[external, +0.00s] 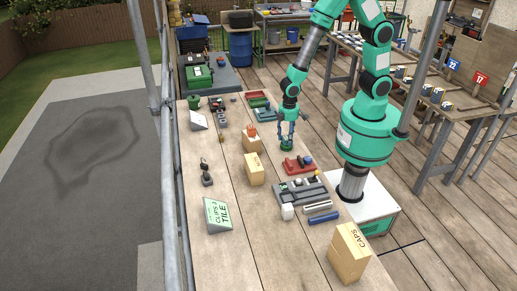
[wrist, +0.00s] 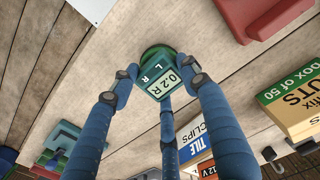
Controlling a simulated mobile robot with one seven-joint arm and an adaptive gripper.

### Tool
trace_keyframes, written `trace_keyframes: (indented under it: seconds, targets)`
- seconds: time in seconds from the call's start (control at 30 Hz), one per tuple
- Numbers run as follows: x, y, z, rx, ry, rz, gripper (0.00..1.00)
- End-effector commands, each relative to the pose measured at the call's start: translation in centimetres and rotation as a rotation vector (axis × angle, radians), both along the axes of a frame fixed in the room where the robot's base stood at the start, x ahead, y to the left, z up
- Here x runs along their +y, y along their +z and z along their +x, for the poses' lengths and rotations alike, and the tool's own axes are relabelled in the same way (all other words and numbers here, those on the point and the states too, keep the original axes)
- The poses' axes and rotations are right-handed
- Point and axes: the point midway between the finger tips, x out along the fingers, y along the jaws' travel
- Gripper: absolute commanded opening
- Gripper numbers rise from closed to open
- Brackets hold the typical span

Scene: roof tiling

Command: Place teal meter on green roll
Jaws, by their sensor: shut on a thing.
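The teal meter (wrist: 161,82), with a pale display reading "0.2 R", is between the blue fingers of my gripper (wrist: 160,84) in the wrist view. My gripper is shut on it. The green roll (wrist: 155,51) shows just behind the meter, partly hidden by it. In the external view the green roll (external: 287,147) lies near the bench's right edge, with my gripper (external: 287,137) right above it, pointing down. The meter is too small to make out there. I cannot tell whether meter and roll touch.
A red tray (external: 298,165) lies in front of the roll, and a small box with an orange thing (external: 251,138) stands to its left. A green-and-red tray (external: 259,99) lies behind. The bench (external: 226,165) has bare wood around the roll.

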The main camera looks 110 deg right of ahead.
Motion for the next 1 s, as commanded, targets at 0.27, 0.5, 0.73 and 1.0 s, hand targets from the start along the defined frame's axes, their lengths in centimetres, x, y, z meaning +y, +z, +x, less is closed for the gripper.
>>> trace_keyframes:
  seconds: [0.27,0.5,0.73,1.0]
  targets:
    - [0.0,-0.3,0.0,0.0,0.0,0.0,0.51]
    - [0.0,-0.3,0.0,0.0,0.0,0.0,0.65]
    - [0.0,0.0,0.0,0.0,0.0,0.0,0.65]
    - [0.0,2.0,0.1,-0.003,0.0,0.0,0.65]
